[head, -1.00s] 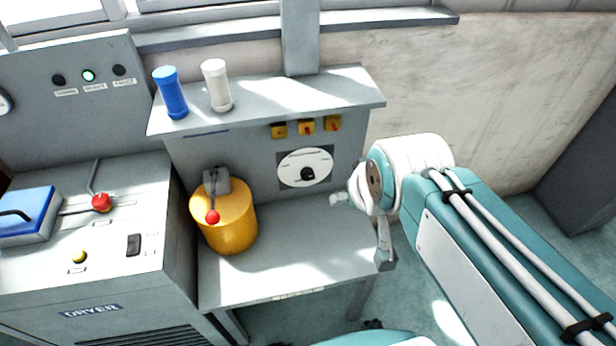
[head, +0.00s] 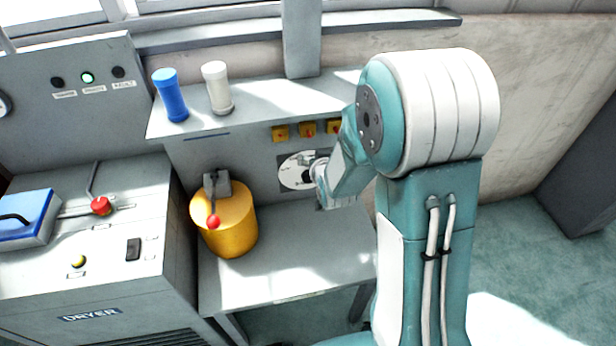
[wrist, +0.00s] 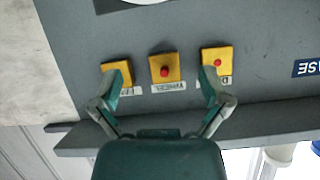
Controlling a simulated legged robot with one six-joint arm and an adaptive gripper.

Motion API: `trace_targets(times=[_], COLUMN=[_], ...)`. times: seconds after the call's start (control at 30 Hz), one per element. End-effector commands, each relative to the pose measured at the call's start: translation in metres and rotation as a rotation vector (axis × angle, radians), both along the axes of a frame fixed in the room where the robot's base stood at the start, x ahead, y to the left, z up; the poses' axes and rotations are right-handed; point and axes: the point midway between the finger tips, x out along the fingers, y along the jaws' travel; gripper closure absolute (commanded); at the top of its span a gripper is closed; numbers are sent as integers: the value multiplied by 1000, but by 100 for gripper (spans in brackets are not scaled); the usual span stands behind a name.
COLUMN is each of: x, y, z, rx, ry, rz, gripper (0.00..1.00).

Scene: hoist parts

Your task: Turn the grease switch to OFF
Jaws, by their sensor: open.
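A grey panel carries a white dial (head: 292,172) and a row of three yellow switch plates with red centres: left (head: 280,133), middle (head: 307,130) and right (head: 333,126), the last partly hidden by my arm. In the wrist view the middle switch (wrist: 164,69) lies between the fingers of my gripper (wrist: 164,82). The fingers are open and spread, their tips overlapping the two outer switches; contact cannot be told. The labels are too small to read, so I cannot tell which is the grease switch. A blue label ending in "ASE" (wrist: 307,67) is at the right.
A yellow pot (head: 228,225) with a red-knobbed lever stands on the bench (head: 265,270). Blue (head: 170,95) and white (head: 217,88) cylinders stand on the shelf above the panel. The dryer console (head: 110,240) is at left. The bench front is clear.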

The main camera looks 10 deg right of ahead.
Motion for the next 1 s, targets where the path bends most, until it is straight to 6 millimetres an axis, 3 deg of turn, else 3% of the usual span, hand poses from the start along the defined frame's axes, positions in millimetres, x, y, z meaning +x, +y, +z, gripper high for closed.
trace_targets(times=[0.03, 0.27, 0.6, 0.83, 1.0], x=[3, 9, -22, -41, -29], y=[0, 0, 0, 0, 0], z=[-18, -74, -150, -169, -168], rx=[4, 28, 65, 78, 78], ry=[-18, -156, -357, -432, -440], rz=[-2, -10, -16, -18, -17], gripper=[4, 4, 4, 4, 4])
